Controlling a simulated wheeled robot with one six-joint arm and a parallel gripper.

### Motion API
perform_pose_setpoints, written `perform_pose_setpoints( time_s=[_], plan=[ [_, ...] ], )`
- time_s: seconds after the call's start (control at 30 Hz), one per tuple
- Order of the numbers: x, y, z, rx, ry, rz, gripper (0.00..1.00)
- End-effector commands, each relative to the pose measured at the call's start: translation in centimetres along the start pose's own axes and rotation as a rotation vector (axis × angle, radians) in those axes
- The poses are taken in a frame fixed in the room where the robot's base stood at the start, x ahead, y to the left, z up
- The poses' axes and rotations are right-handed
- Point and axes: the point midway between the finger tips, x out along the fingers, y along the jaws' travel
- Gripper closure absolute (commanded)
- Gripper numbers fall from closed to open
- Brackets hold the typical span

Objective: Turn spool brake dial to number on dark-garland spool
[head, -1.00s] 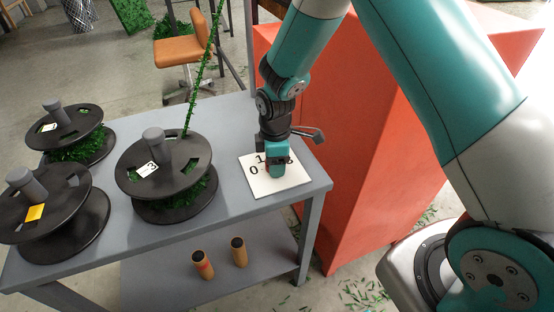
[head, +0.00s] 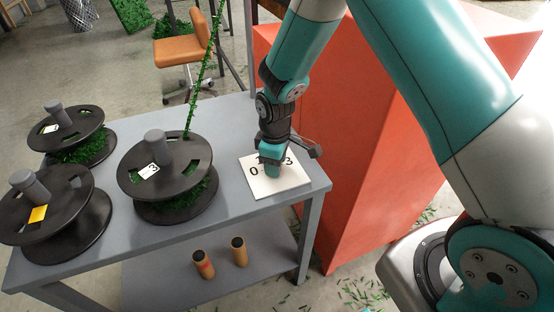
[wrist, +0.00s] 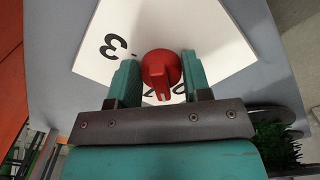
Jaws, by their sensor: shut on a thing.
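The brake dial is a white square plate (head: 285,186) with black numbers on the table's right end; 0 and 3 show in the head view. Its red knob (wrist: 160,66) shows in the wrist view, its narrow pointer toward my palm. A number by the pointer is partly hidden, so I cannot tell the setting. My gripper (wrist: 159,78) is shut on the knob, one teal finger on each side; it points down over the plate in the head view (head: 272,170). A black spool (head: 165,170) with dark green garland has a white tag (head: 149,171), which seems to read 3.
A second spool (head: 72,130) with green garland and a white tag stands at back left. A third (head: 45,215) with a yellow tag stands at front left. Two tan tubes (head: 203,264) stand on the lower shelf. An orange-red block (head: 350,150) rises right of the table.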

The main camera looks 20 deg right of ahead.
Motion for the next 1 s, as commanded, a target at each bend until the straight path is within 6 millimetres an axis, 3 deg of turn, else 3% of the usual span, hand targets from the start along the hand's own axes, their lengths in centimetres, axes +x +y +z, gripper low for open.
perform_pose_setpoints(
  time_s=[1.0],
  plan=[
    [-0.13,-0.4,-0.33,0.964,0.004,0.001,0.79]
  ],
)
